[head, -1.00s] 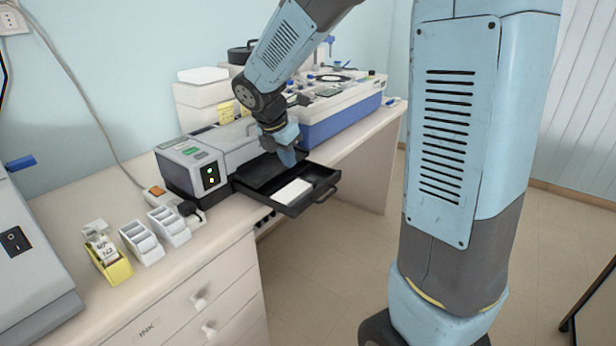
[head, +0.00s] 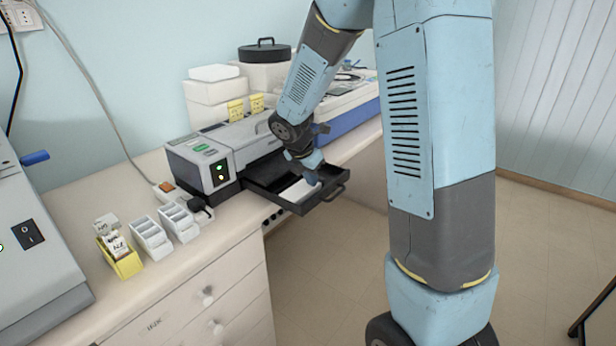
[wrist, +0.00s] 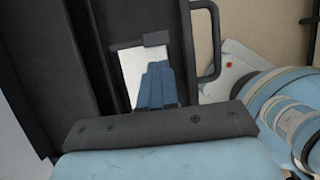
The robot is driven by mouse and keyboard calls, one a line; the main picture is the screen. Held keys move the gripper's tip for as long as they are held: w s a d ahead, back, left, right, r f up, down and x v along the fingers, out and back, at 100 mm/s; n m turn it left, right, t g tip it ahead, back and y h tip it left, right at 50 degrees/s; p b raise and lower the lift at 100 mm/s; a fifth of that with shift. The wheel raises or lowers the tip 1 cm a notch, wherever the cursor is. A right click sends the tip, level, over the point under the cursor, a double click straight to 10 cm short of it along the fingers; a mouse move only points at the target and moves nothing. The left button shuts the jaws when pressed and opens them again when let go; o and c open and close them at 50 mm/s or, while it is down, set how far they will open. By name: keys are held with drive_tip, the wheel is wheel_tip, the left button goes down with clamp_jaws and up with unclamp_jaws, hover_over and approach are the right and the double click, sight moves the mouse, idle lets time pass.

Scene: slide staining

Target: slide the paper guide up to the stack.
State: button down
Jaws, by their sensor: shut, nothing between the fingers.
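The white paper stack (head: 296,191) lies in the open black tray (head: 335,194) of the grey printer (head: 212,160). In the wrist view the stack (wrist: 130,66) is partly hidden behind my fingers. A dark grey bar with a raised tab, apparently the paper guide (wrist: 156,39), lies along the stack's far edge in that view. I cannot tell whether it touches the paper. My gripper (head: 313,181) points down over the tray, at the stack; its blue fingers (wrist: 157,84) are shut and empty. Whether they touch anything is unclear. The guide is not distinguishable in the head view.
The tray has a handle (wrist: 212,42) on its outer side and juts past the counter edge. Small white racks (head: 152,238) and a yellow slide holder (head: 122,260) stand left of the printer. White boxes (head: 213,90) stand behind it. Open floor lies right of the counter.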

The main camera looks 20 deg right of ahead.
drive_tip(key=shift+w+d, duration=0.35)
drive_tip(key=shift+d, duration=0.15)
drive_tip(key=shift+w+d, duration=0.4)
drive_tip(key=shift+d, duration=0.1)
drive_tip(key=shift+s+a, duration=0.1)
